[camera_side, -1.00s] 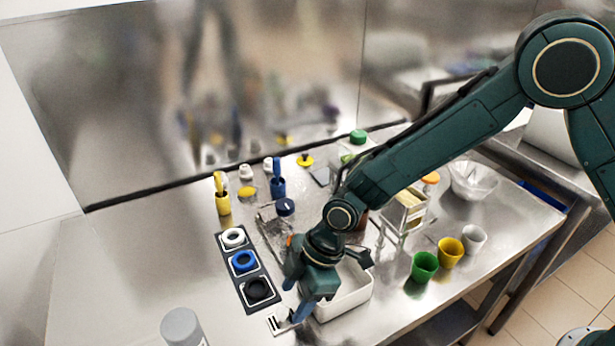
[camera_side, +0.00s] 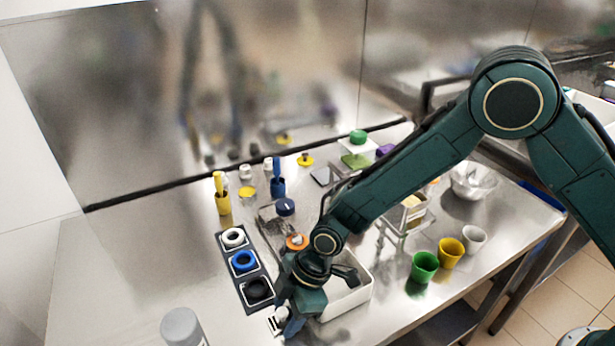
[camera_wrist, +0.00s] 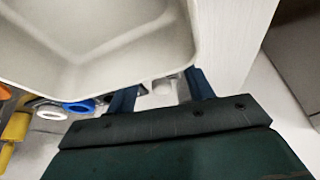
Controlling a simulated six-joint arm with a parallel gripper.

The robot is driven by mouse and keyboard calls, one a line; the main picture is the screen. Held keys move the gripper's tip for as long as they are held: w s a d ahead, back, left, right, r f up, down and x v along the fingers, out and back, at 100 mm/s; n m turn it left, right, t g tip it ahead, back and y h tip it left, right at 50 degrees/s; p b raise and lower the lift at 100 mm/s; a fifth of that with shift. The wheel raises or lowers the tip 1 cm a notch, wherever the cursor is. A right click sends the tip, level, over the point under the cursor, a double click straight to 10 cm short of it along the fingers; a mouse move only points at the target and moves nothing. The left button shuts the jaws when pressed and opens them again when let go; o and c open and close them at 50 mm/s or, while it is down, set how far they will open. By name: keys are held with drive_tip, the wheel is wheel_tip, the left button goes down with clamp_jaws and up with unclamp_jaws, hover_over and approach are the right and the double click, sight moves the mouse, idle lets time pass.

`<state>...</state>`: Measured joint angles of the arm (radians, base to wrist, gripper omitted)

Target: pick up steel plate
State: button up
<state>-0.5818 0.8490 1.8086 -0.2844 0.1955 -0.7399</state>
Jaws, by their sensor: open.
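My gripper (camera_side: 286,320) is open and low at the front edge of the table, left of a white bin. A small pale metal piece with dark slots (camera_side: 273,324) lies at its fingers, partly hidden by them. In the wrist view, a pale rounded part (camera_wrist: 164,87) shows between the spread fingers of my gripper (camera_wrist: 161,92); I cannot tell if they touch it. A flat grey square plate (camera_side: 321,176) lies at the back of the table. I cannot tell for certain which piece is the steel plate.
The white bin (camera_side: 352,302) stands close beside my gripper, and its wall fills the top of the wrist view (camera_wrist: 110,80). A dark tray (camera_side: 226,254) with white, blue and black rings is at left. Green (camera_side: 424,267), yellow and white cups stand at right.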

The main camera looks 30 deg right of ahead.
drive_tip(key=c, duration=0.8)
drive_tip(key=shift+r, duration=0.1)
drive_tip(key=shift+r, duration=0.15)
drive_tip(key=shift+c, duration=0.4)
wheel_tip(320, 180, up, 20)
drive_tip(key=shift+f, duration=0.2)
idle(0.3)
